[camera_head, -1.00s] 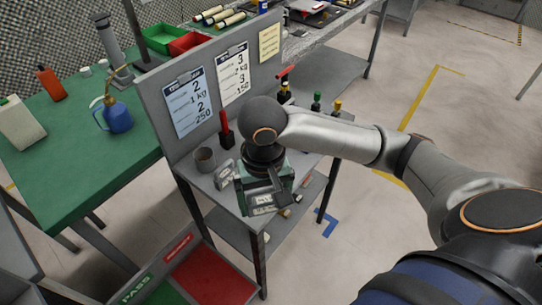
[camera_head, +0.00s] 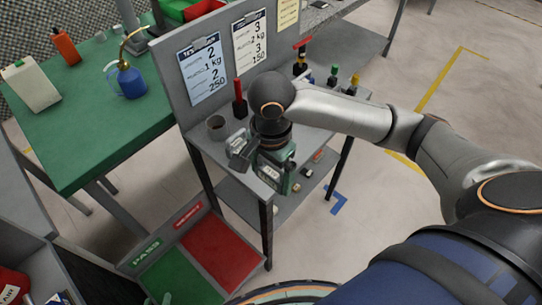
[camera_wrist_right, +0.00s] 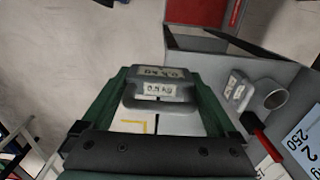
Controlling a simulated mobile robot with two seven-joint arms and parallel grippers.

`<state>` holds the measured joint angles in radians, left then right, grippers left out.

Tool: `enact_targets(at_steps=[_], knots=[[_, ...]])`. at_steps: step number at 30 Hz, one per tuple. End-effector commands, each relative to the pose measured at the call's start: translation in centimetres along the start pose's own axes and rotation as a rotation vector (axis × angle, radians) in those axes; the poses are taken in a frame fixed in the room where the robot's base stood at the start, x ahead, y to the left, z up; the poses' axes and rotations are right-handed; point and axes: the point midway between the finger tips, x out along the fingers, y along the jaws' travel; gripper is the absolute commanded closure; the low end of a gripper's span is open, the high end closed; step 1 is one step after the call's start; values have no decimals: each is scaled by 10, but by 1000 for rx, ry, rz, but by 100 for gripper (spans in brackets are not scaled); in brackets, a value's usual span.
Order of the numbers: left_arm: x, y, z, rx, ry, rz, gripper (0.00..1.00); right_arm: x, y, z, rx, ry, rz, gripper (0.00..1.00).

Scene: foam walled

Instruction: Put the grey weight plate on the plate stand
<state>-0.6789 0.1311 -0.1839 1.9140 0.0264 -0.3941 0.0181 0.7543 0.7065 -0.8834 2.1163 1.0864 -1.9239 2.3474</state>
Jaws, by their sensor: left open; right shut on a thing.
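My right gripper (camera_head: 272,172) is over the front of the grey bench. It is shut on a grey weight (camera_wrist_right: 160,90) with white labels, one seeming to read 0.5 kg, seen between the green fingers in the right wrist view. A second grey labelled weight (camera_head: 240,148) lies on the bench beside the gripper; it also shows in the right wrist view (camera_wrist_right: 238,88). Only what look like the tips of my left gripper (camera_head: 160,298) show at the bottom edge, apart from the weights. I cannot make out a plate stand; my right arm hides part of the bench.
A grey cup (camera_head: 216,127) and a red-handled tool (camera_head: 239,100) stand at the bench's back panel. Several colour-topped items (camera_head: 334,76) stand behind my arm. Red (camera_head: 222,252) and green (camera_head: 175,280) mats lie below. A green table (camera_head: 90,130) is left.

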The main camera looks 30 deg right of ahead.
Motion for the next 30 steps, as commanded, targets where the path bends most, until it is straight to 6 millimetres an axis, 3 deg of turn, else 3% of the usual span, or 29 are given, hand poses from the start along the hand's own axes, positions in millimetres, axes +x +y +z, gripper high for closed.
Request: enact_targets(at_steps=[6, 13, 22, 30], knots=[[4, 0, 4, 0, 0, 0, 54, 22, -38, -35, 5, 3, -2, 100], [8, -1, 9, 0, 0, 0, 54, 62, -61, -55, -1, 2, -3, 100], [10, -1, 11, 0, 0, 0, 54, 82, -73, -65, -2, 1, -2, 100], [10, -1, 11, 0, 0, 0, 54, 109, -72, -64, -4, 1, -4, 100]])
